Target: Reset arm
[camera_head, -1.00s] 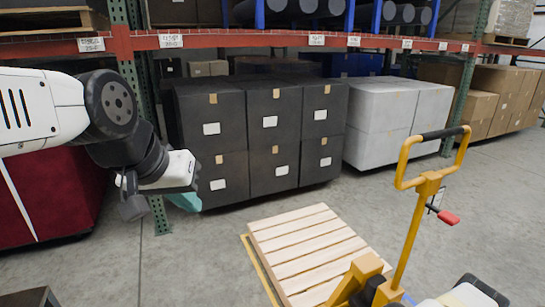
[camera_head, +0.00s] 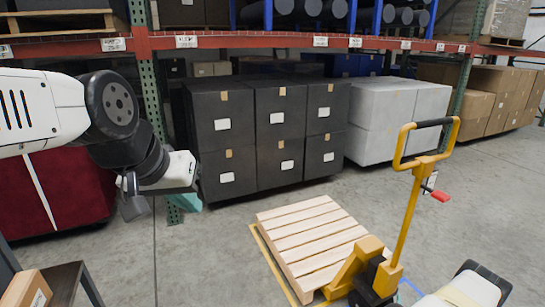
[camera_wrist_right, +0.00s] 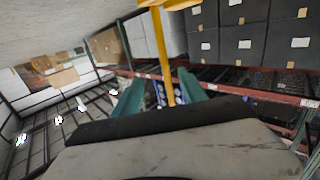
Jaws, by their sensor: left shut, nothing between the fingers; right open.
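My left arm comes in from the left in the head view, bent, with its gripper (camera_head: 187,201) hanging at the end. Its teal fingers are shut with nothing between them, in front of the rack post and left of the black stacked boxes. My right arm (camera_head: 468,292) shows only partly at the lower right edge of the head view; its gripper is out of sight there. In the right wrist view my right gripper (camera_wrist_right: 160,88) has its two teal fingers apart and empty. The yellow jack handle shows beyond them.
A wooden pallet (camera_head: 312,238) lies ahead on the floor, with a yellow pallet jack (camera_head: 408,205) at its right. A red strapped block (camera_head: 70,185) stands at left. A cardboard box (camera_head: 28,290) sits on a dark table (camera_head: 68,280) at lower left. Rack shelving (camera_head: 230,40) spans the back.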

